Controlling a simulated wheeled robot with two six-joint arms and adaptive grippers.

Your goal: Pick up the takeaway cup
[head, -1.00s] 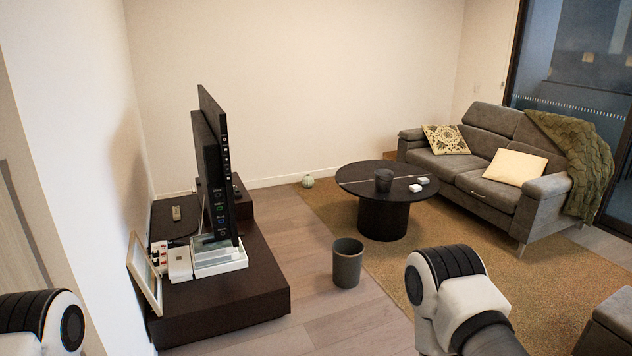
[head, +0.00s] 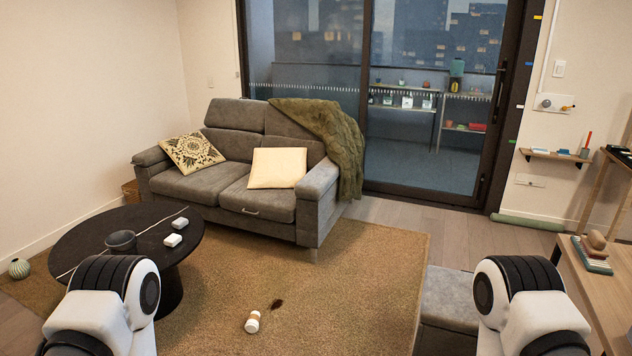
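A small white takeaway cup with a brown band (head: 252,321) lies tipped over on the shag rug (head: 345,285), low in the middle of the head view. A dark brown spot (head: 277,304) is on the rug just beside it. Parts of my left arm and my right arm show at the lower left and lower right, well apart from the cup. Neither gripper shows in the view.
A round black table (head: 75,239) with a dark pot (head: 121,242) and two small white objects stands at left. A grey sofa (head: 228,188) is behind the rug. A grey ottoman (head: 446,300) and a wooden desk (head: 606,290) are at right. The rug around the cup is clear.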

